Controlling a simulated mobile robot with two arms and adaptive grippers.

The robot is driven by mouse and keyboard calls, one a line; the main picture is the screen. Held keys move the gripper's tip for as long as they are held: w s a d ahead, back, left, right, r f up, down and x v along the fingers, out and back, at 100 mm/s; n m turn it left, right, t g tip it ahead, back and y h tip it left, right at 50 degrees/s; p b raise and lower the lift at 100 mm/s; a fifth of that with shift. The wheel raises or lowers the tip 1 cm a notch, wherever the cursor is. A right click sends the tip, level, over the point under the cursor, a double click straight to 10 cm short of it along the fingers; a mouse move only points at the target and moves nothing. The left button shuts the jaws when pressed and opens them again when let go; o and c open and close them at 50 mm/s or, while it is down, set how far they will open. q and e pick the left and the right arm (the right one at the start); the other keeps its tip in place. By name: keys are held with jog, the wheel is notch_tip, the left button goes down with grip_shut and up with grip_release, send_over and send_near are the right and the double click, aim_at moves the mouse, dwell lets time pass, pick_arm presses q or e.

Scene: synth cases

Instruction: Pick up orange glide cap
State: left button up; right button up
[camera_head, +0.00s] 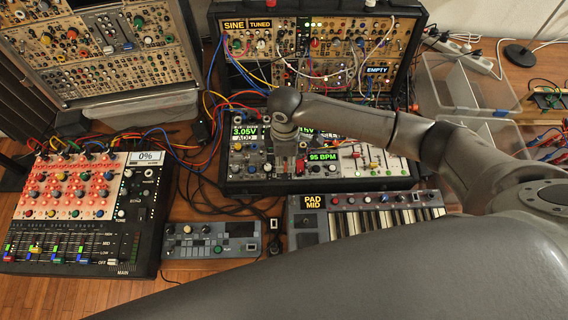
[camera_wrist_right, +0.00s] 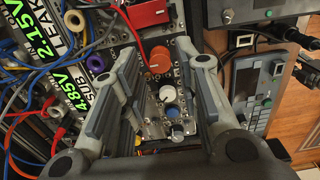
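The orange cap is a round orange knob (camera_wrist_right: 158,59) on a grey module panel in the right wrist view, between my fingers as seen there. I cannot tell its exact distance from the fingertips. My right gripper (camera_wrist_right: 163,75) is open, with one finger on each side of the knob column and no contact visible. In the head view my right wrist (camera_head: 287,108) hangs over the left part of the middle synth case (camera_head: 270,184). The orange cap is not clearly visible there, probably behind my wrist. My left gripper is not in view.
A white knob (camera_wrist_right: 167,92) and a blue knob (camera_wrist_right: 172,110) sit close to the orange one. A keyboard (camera_head: 370,222) and a small grey synth (camera_head: 212,240) lie in front.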

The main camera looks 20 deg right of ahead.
notch_tip(320, 180, down, 2)
jog(key=shift+a+f, duration=0.1)
jog(key=shift+f, duration=0.45)
jog(key=shift+c, duration=0.3)
jog(key=c, duration=0.4)
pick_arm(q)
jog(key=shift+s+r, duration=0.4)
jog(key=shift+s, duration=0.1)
pick_arm(e)
jog(key=shift+c, duration=0.3)
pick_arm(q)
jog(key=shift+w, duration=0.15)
pick_arm(e)
jog(key=shift+w, duration=0.1)
